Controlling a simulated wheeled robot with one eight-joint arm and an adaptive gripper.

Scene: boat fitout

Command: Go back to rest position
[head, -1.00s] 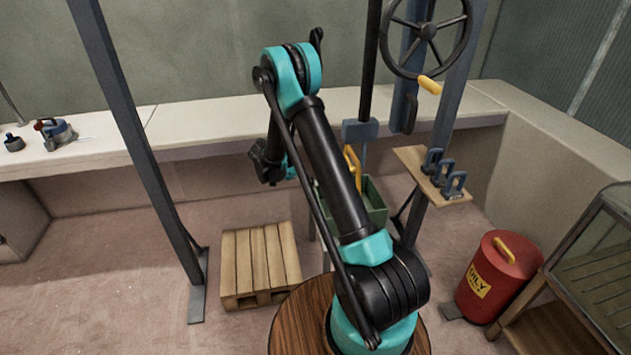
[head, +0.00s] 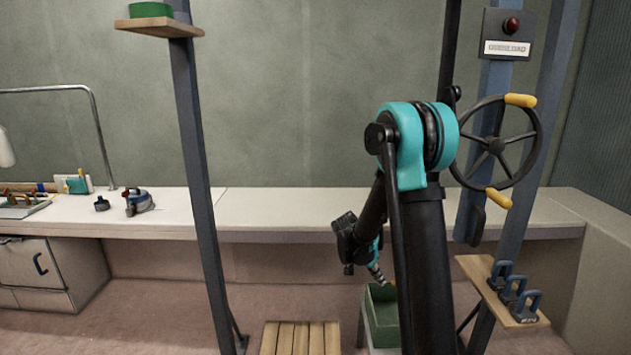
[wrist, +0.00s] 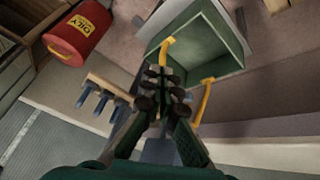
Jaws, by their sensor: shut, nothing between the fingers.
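My gripper (wrist: 165,85) is shut and empty in the wrist view, its dark fingers close together. It points toward a green bin (wrist: 225,40) with yellow handles. Whether there is any gap to the near handle (wrist: 167,46) cannot be told. In the head view my gripper (head: 378,272) hangs just above the green bin (head: 378,318), partly behind my raised, bent arm.
A handwheel (head: 495,145) with yellow grips and a shelf with blue clamps (head: 515,295) stand right of my arm. A blue post (head: 195,170) rises at left. A wooden pallet (head: 300,338) lies below. A red oily-waste can (wrist: 80,32) shows in the wrist view.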

